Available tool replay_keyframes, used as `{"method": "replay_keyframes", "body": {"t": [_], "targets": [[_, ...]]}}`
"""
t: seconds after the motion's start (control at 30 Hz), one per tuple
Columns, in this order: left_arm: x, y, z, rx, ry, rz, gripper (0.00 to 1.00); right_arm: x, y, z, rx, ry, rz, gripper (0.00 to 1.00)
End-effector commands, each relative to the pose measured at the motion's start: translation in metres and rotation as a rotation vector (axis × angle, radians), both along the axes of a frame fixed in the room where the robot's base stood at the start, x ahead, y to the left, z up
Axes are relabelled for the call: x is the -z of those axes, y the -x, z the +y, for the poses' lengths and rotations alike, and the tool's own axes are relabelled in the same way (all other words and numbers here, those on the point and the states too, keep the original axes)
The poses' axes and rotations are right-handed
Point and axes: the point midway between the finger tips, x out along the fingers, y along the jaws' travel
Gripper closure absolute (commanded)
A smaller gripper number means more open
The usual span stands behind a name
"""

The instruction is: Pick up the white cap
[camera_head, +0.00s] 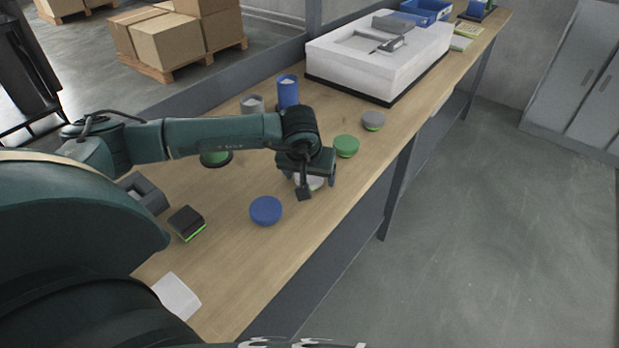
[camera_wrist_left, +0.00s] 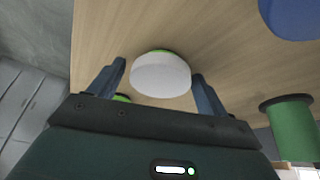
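The white cap (camera_wrist_left: 160,76) is a round, short disc with a green edge, lying on the wooden table. In the head view the white cap (camera_head: 315,184) is partly hidden under my left gripper (camera_head: 305,188). In the left wrist view my left gripper (camera_wrist_left: 159,70) is open, with one finger on each side of the cap in the picture. My right gripper is not in view.
A blue cap (camera_head: 266,210), a green cap (camera_head: 346,146) and a grey cap (camera_head: 373,121) lie nearby. Blue (camera_head: 288,90) and grey (camera_head: 252,104) cylinders stand behind my arm. A green container (camera_wrist_left: 292,128) stands beside the gripper. The table (camera_head: 250,270) has bare room toward its front.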

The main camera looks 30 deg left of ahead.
Motion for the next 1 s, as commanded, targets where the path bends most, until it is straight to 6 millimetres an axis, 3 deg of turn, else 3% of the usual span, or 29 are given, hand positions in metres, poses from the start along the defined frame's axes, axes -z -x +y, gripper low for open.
{"method": "replay_keyframes", "body": {"t": [0.5,0.77,1.0], "targets": [[-0.001,0.0,0.0,-0.001,0.0,-0.001,0.64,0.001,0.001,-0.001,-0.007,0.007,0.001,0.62],[-0.005,-0.001,0.0,-0.001,0.0,-0.003,0.64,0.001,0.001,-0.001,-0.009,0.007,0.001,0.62],[-0.047,-0.001,0.0,-0.001,0.0,-0.007,0.64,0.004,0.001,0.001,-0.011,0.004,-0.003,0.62]]}}
